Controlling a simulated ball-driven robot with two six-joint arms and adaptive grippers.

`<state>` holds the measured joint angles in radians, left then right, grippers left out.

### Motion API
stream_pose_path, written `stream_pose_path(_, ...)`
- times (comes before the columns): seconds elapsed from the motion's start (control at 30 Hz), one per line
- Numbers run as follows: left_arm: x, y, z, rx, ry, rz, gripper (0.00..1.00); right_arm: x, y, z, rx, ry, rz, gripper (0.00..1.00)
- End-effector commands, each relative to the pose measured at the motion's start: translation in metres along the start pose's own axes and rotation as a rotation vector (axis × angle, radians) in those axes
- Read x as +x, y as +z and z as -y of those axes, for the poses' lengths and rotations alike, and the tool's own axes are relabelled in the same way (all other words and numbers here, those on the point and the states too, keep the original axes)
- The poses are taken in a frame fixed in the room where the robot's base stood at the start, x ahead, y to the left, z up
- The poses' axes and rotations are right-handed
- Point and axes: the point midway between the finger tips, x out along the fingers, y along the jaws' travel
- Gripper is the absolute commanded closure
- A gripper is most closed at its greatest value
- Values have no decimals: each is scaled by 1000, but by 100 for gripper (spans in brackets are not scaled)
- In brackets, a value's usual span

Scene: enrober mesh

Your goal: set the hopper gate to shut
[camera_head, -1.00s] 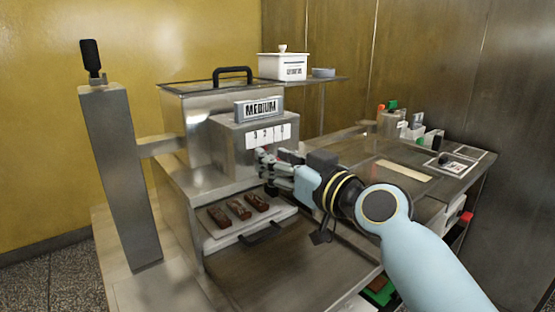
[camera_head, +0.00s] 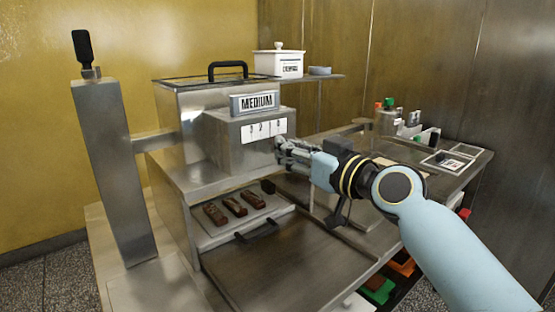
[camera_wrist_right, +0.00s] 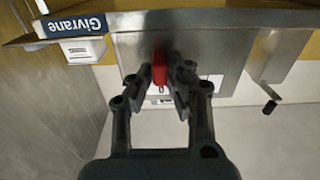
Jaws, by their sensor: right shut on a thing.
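The hopper is a metal box (camera_head: 185,115) with a black handle (camera_head: 228,68) on its lid. On its front housing (camera_head: 222,148) are a "MEDIUM" sign (camera_head: 254,102) and a white number strip (camera_head: 258,131) with a 3 and a 2 at its left; its right end is near my gripper. My right gripper (camera_head: 284,152) is at the right front edge of this housing, just below the strip. In the right wrist view, my right gripper (camera_wrist_right: 170,78) is shut on a red handle (camera_wrist_right: 159,70) in front of the metal face. The head view hides this handle. My left gripper is not in view.
Below are a tray (camera_head: 238,227) with brown bars and a flat metal deck (camera_head: 275,265). A post (camera_head: 112,180) with a black lever (camera_head: 83,52) stands left. A white lidded container (camera_head: 278,64) is on the shelf behind. Small items stand on the right counter.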

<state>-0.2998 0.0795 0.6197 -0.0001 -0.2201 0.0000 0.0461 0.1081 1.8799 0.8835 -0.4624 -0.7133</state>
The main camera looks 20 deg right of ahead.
Motion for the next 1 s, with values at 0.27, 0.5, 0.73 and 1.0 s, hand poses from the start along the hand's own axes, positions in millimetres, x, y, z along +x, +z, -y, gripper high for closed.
stream_pose_path(0.27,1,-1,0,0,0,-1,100,0,0,-5,-4,4,1,100)
stream_pose_path(0.5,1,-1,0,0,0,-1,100,0,0,-5,-3,4,1,63)
stream_pose_path(0.73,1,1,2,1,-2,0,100,0,0,-5,-1,3,1,63)
stream_pose_path(1.0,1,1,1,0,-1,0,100,-35,2,-5,-4,2,5,63)
